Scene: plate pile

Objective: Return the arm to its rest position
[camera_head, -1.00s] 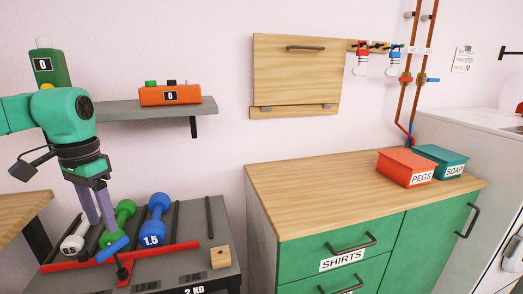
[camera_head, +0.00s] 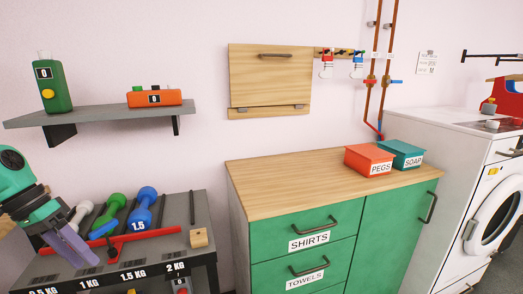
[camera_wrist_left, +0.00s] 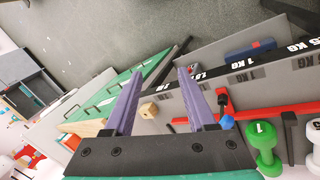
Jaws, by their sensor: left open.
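My left gripper (camera_head: 72,247) is at the lower left of the head view, in front of the dumbbell rack (camera_head: 190,228). In the left wrist view its two purple fingers (camera_wrist_left: 157,100) stand apart with nothing between them. A white dumbbell (camera_head: 80,214), a green dumbbell (camera_head: 109,214) and a blue dumbbell (camera_head: 143,210) lie on the rack behind a red bar (camera_head: 150,238). The gripper and forearm partly cover the rack's left end. My right gripper is not in view.
A shelf (camera_head: 100,113) above holds a green bottle-like device (camera_head: 52,85) and an orange device (camera_head: 154,98). A wooden block (camera_head: 199,238) sits on the rack's right. A green cabinet (camera_head: 330,240) bears the PEGS box (camera_head: 369,160) and SOAP box (camera_head: 402,154). A washing machine (camera_head: 480,220) stands right.

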